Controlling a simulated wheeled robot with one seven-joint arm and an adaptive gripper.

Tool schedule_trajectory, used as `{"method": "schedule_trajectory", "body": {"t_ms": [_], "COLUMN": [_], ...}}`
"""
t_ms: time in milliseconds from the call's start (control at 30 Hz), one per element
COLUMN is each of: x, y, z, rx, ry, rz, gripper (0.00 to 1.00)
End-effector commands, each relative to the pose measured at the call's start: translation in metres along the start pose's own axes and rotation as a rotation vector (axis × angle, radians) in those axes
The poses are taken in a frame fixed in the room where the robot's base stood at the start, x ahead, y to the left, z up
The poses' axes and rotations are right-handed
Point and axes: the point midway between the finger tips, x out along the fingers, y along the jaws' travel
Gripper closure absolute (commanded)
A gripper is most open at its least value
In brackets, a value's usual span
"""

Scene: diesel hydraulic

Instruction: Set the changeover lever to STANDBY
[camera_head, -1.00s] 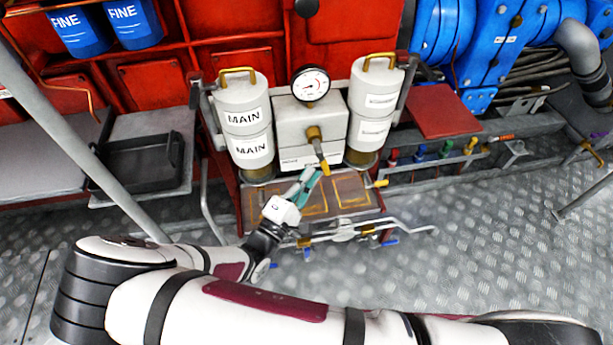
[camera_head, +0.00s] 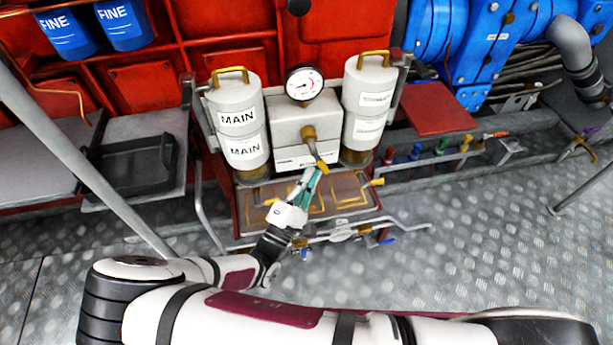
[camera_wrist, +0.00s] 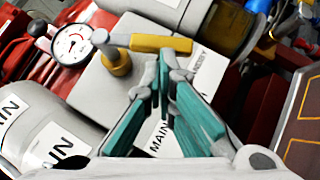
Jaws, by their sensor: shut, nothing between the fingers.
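The changeover lever (camera_head: 316,153) has a brass hub and a yellow handle on the front of the grey box (camera_head: 296,120) between two canisters. In the head view its handle points down and slightly right. In the wrist view the yellow handle (camera_wrist: 165,43) runs right from the hub (camera_wrist: 117,60). My gripper (camera_head: 315,172), with teal fingers, is at the handle's lower end. In the wrist view my gripper (camera_wrist: 165,62) is shut and empty, its tips just beside the handle; I cannot tell whether they touch. The box's lower label (camera_wrist: 160,138) reads MAIN; the other label (camera_wrist: 210,68) is partly hidden.
The left canister (camera_head: 238,120) is marked MAIN; the right canister's (camera_head: 368,115) labels are too small to read. A pressure gauge (camera_head: 304,84) sits above the box. A brown tray (camera_head: 345,190) lies below, with pipes and valves at its front. Open floor lies right.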

Motion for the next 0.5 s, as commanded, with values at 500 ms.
{"method": "schedule_trajectory", "body": {"t_ms": [500], "x": [0.015], "y": [-0.011], "z": [0.015], "rx": [-0.203], "ry": [-0.002], "rz": [0.203], "gripper": [1.0]}}
